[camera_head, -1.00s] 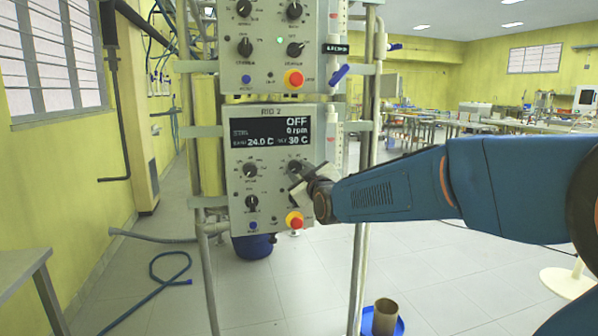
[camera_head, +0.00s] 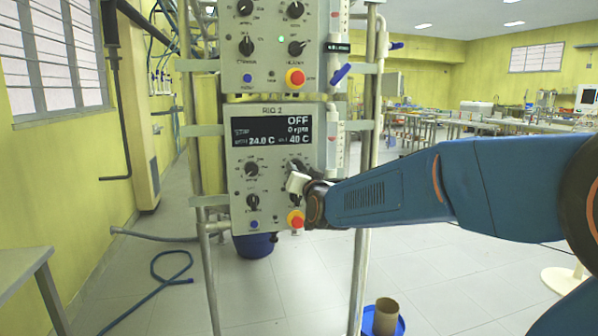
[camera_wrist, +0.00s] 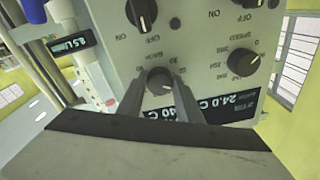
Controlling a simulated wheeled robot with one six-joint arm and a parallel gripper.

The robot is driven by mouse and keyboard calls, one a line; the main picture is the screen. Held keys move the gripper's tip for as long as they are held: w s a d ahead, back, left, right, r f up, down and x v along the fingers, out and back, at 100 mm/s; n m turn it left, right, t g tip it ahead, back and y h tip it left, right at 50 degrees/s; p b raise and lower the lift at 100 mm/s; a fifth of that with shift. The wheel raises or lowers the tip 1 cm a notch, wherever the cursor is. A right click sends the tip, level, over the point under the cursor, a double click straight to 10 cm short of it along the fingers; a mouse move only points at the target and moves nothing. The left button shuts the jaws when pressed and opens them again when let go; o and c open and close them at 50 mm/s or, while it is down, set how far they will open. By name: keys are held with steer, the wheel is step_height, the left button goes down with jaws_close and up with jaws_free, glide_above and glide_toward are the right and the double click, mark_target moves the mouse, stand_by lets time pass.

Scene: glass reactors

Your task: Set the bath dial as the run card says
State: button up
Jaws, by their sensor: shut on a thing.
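The RIG 2 control box (camera_head: 238,213) hangs on the metal frame. Its display (camera_head: 271,131) reads OFF, 0 rpm, 24.0 C and a set value of 40 C. The bath dial (camera_wrist: 159,79) is a dark round knob at the upper right of this panel, partly hidden behind my gripper in the head view. My gripper (camera_wrist: 161,84) is shut on this dial, one finger on each side, in the wrist view; in the head view my gripper (camera_head: 297,178) is at the panel. No readable run card shows.
A speed knob (camera_head: 251,169) sits left of the bath dial, with another knob (camera_head: 253,202) below it. A red stop button (camera_head: 295,219) is just below my gripper. A second control box (camera_head: 270,75) is above. A blue hose (camera_head: 165,275) lies on the floor.

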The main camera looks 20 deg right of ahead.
steer(key=shift+a+r+m+g+h, duration=0.1)
steer(key=shift+m+h, duration=0.15)
steer(key=shift+m, duration=2.4)
steer(key=shift+a+f+m+g+h, duration=0.1)
steer(key=shift+m+h, duration=0.2)
steer(key=shift+m, duration=2.4)
steer(key=shift+a+r+m+g+h, duration=0.1)
steer(key=shift+m+h, duration=0.15)
steer(key=shift+m, duration=2.4)
steer(key=o, duration=1)
steer(key=shift+o, duration=0.2)
